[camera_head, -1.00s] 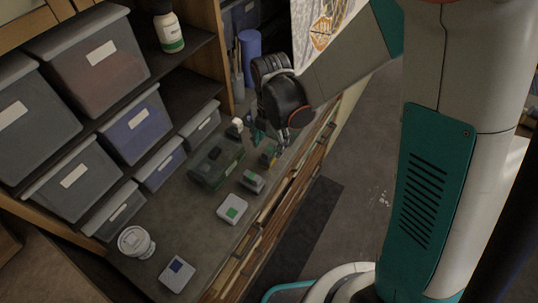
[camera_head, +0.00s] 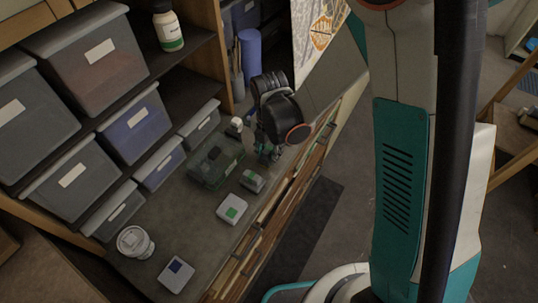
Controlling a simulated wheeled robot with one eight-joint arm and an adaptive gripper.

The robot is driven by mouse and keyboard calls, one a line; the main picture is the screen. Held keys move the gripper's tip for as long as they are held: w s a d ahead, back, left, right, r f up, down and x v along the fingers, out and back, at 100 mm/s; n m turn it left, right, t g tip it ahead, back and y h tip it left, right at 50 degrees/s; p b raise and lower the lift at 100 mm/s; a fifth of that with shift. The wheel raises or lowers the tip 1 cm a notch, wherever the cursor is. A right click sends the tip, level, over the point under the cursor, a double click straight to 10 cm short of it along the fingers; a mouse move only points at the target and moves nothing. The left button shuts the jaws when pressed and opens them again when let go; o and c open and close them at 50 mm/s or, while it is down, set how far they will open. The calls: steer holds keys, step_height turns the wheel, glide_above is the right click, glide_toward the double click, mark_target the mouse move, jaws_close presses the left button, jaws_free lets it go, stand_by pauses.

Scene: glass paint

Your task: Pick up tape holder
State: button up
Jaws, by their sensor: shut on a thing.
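My gripper (camera_head: 268,150) is at the far right end of the grey work surface, beside the dark green transparent box. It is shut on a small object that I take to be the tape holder. The gripper and wrist hide most of it, so its shape and whether it touches the surface cannot be told.
Close left of my gripper are the dark green box (camera_head: 215,160) and a small white item (camera_head: 235,126). Nearer are a green-and-white block (camera_head: 252,180), white boxes (camera_head: 232,208) (camera_head: 176,274) and a white tub (camera_head: 134,242). Shelved bins (camera_head: 135,122) stand left.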

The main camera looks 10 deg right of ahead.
mark_target(269, 148)
steer(key=shift+r, duration=0.1)
step_height(269, 148, up, 20)
steer(key=p, duration=1.2)
steer(key=o, duration=0.5)
steer(key=shift+c, duration=1.2)
